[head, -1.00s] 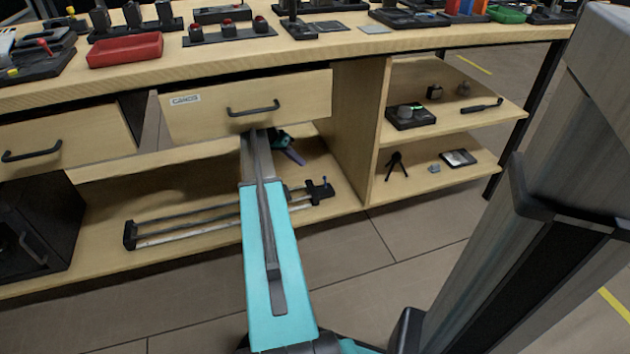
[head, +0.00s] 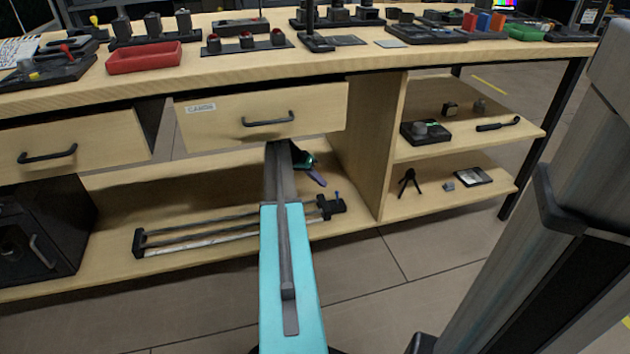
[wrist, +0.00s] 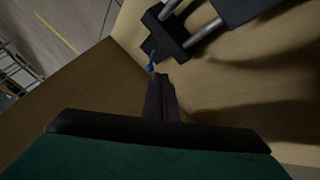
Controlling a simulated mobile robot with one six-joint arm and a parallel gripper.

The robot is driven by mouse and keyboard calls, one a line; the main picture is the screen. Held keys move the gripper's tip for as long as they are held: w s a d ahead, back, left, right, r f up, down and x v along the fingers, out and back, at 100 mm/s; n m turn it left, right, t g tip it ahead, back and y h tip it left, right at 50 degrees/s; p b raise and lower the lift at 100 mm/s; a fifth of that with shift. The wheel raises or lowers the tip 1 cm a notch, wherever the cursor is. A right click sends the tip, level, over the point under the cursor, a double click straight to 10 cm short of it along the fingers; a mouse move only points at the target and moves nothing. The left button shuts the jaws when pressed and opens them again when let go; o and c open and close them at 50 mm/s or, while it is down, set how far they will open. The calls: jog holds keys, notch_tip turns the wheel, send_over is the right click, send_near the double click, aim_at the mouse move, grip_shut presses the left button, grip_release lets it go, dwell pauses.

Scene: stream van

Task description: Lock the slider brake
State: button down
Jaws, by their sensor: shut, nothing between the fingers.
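The slider (head: 240,228) lies on the low shelf under the drawers, with parallel rails between black end blocks. A small blue brake lever (head: 337,194) stands up at its right end block. In the wrist view the blue lever (wrist: 150,67) shows beside the black block, just beyond my fingertips. My gripper (head: 320,182) is low over the shelf, partly hidden behind my arm. In the wrist view my gripper (wrist: 157,78) is shut and empty, its tips close to the lever. I cannot tell whether they touch it.
The shelf's upright divider (head: 365,150) stands right of the slider. An open drawer (head: 215,120) overhangs my arm. A black cabinet (head: 45,235) stands at the left. A small tripod (head: 409,182) is in the right bay. The floor in front is clear.

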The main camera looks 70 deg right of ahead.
jog(key=shift+b+x, duration=0.85)
jog(key=shift+x, duration=1.7)
jog(key=shift+a, duration=0.3)
jog(key=shift+d, duration=0.25)
jog(key=shift+w, duration=0.15)
jog(key=shift+a, duration=0.1)
